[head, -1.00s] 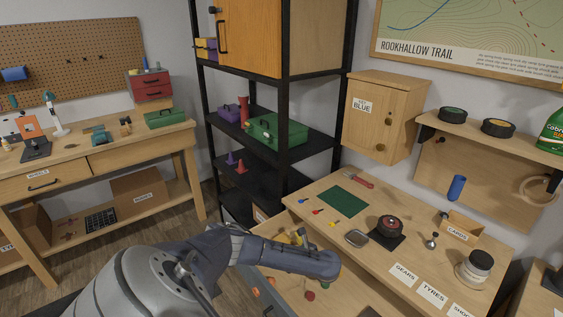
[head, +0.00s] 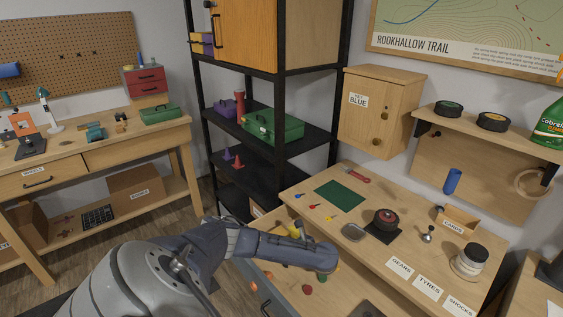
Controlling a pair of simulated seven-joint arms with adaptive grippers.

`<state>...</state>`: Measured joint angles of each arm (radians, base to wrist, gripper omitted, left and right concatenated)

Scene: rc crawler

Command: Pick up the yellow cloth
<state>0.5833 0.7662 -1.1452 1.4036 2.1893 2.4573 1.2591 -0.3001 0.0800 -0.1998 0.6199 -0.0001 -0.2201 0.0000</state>
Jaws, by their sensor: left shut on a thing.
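A small patch of yellow, the yellow cloth (head: 294,230), shows just past the upper edge of my left forearm, over the open drawer. My left gripper (head: 301,233) is at this patch and shut on it. Most of the jaws and most of the cloth are hidden behind my forearm, so the exact hold is not clear. My right gripper is not in view.
The open drawer (head: 263,288) holds small items, among them a red ball (head: 307,289). The workbench above carries a green mat (head: 340,195), a black wheel (head: 386,219), a jar (head: 471,261) and a cards box (head: 457,222). A black shelf rack (head: 281,160) stands behind.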

